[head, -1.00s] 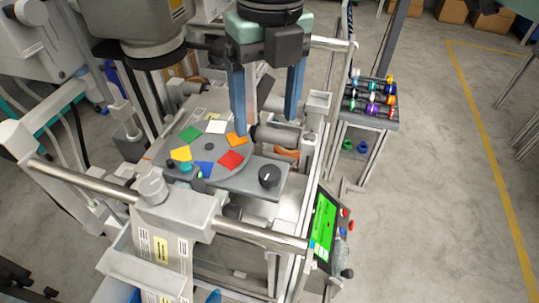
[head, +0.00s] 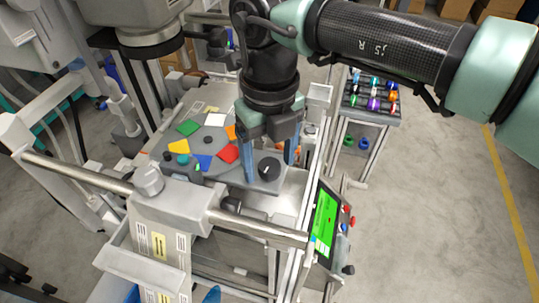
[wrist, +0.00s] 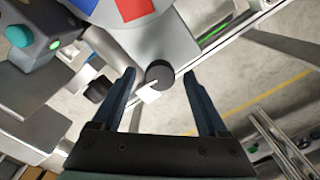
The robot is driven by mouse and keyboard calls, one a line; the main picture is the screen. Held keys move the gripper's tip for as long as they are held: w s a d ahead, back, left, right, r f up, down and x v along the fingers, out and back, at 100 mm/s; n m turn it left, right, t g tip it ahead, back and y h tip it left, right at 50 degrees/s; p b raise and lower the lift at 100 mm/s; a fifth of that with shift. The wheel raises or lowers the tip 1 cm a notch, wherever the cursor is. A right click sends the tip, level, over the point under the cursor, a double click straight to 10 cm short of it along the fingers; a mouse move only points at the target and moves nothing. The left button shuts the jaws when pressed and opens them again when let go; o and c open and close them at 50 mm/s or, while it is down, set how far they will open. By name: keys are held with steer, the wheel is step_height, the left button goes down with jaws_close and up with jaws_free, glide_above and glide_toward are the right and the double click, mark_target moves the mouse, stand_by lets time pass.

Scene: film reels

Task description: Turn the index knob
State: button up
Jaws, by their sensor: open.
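The index knob (head: 269,168) is a round black knob with a light pointer mark, on a grey plate (head: 230,178) beside a turntable with coloured squares. My gripper (head: 270,171) is open, with one blue finger on either side of the knob in the head view. In the wrist view the knob (wrist: 160,73) lies between the two fingertips (wrist: 159,75), with a gap on each side. A white patch shows just below it there. I cannot tell how far the fingertips are above the plate.
The grey turntable (head: 222,138) lies left of my gripper. A metal rail (head: 257,231) crosses in front, and a green-screened control panel (head: 325,222) stands at the right. A rack of coloured spools (head: 372,97) stands farther back. The floor at right is open.

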jaws_close()
stand_by(0.4)
steer(key=shift+n, duration=0.3)
steer(key=n+p, duration=0.1)
steer(key=n, duration=0.2)
steer(key=shift+n, duration=2.1)
jaws_free()
